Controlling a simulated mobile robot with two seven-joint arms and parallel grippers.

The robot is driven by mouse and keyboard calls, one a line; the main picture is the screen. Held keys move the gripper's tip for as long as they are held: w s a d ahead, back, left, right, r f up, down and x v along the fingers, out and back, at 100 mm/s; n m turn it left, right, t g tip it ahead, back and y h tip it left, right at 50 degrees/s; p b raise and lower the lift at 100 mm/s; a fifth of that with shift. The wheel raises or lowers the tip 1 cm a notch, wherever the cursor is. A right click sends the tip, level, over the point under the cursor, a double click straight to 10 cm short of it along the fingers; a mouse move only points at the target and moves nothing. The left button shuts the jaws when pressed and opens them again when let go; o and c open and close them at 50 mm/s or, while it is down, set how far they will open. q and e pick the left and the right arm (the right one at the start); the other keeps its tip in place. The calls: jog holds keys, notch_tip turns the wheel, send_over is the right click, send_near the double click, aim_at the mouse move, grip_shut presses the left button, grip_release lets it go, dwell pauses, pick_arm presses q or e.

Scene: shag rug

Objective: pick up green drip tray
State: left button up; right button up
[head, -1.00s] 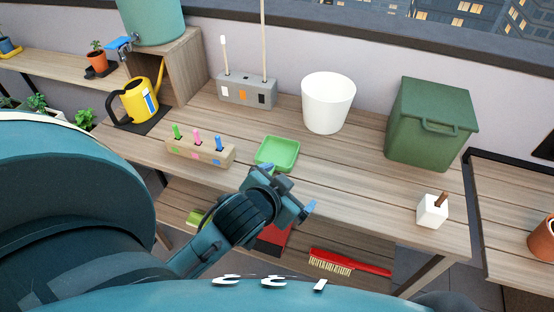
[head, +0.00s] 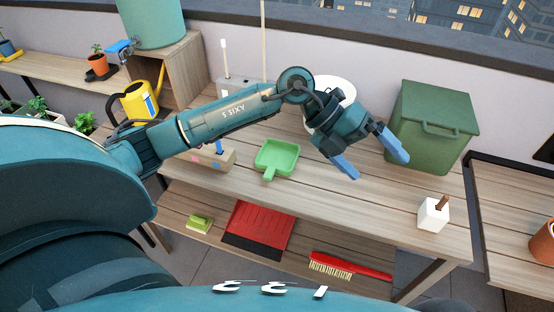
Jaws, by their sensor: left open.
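The green drip tray (head: 277,156) lies flat on the wooden bench, with a short handle toward the front edge. It looks empty. My left gripper (head: 372,168) is open and empty, above the bench to the right of the tray, its two blue fingers spread and pointing down to the right. It is apart from the tray. My right gripper does not show.
A green lidded bin (head: 432,125) stands right of my gripper, close to it. A white block with a brown handle (head: 433,214) is at the bench's right end. A yellow watering can (head: 135,103) is at left. A red dustpan (head: 258,230) and red brush (head: 350,265) lie on the lower shelf.

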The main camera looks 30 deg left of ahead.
pick_arm(q)
jog(key=w+a+f+y, duration=0.25)
jog(key=a+y, duration=0.35)
jog(key=a, duration=0.6)
jog(key=n+g+y, duration=0.1)
jog(key=n+y, duration=0.2)
jog(key=y, duration=0.2)
send_over(276, 163)
notch_tip(276, 163, down, 4)
jog(key=shift+w+a+f, duration=0.1)
jog(key=shift+w+f, duration=0.05)
jog(key=shift+f, duration=0.05)
jog(key=shift+s+f+p, duration=0.15)
jog(key=shift+f+p, duration=0.15)
jog(key=shift+f, duration=1.35)
jog(key=shift+s+f+p, duration=0.1)
jog(key=shift+f+p, duration=0.2)
jog(key=shift+f, duration=1.3)
jog(key=c, duration=0.7)
